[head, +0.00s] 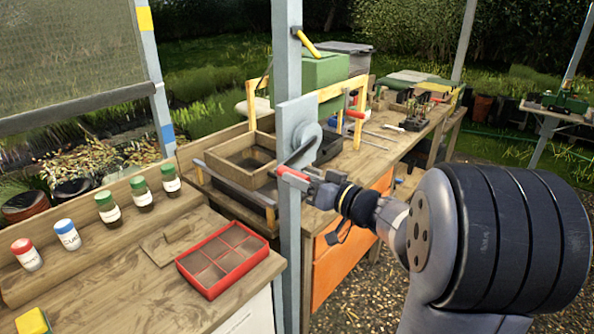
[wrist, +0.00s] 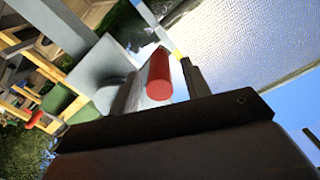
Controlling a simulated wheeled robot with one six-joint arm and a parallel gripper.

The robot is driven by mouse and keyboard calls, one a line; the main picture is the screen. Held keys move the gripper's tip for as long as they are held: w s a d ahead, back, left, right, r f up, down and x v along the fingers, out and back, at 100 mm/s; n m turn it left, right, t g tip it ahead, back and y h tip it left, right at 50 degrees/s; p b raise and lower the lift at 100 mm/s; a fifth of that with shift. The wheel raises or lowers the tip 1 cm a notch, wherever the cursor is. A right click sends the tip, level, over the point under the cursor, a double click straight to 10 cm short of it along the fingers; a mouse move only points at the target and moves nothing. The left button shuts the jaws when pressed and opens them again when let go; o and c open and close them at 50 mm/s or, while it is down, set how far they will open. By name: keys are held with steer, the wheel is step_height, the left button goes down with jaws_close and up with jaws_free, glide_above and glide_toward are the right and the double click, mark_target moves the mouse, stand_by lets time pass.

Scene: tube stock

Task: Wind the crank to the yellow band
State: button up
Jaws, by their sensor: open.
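The crank has a grey hub (head: 308,135) on a plate fixed to the upright post, and its red handle (head: 293,174) points toward my gripper. My gripper (head: 308,180) is open at the handle. In the wrist view the red handle (wrist: 159,75) lies between the two fingers of my gripper (wrist: 158,88); contact cannot be told. The yellow band (head: 144,19) is high on the left post. A blue band (head: 168,133) is lower on that post. The mesh blind (head: 70,55) hangs left, its bottom bar (head: 75,107) between the two bands' heights.
A red divided tray (head: 222,258) and several capped jars (head: 142,192) stand on the left bench. A wooden box (head: 240,160) sits behind the crank post (head: 288,235). An orange drawer front (head: 340,262) is below the right bench. Gravel floor is open at right.

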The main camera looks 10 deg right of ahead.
steer(key=shift+x, duration=0.8)
steer(key=shift+c, duration=0.3)
jaws_close()
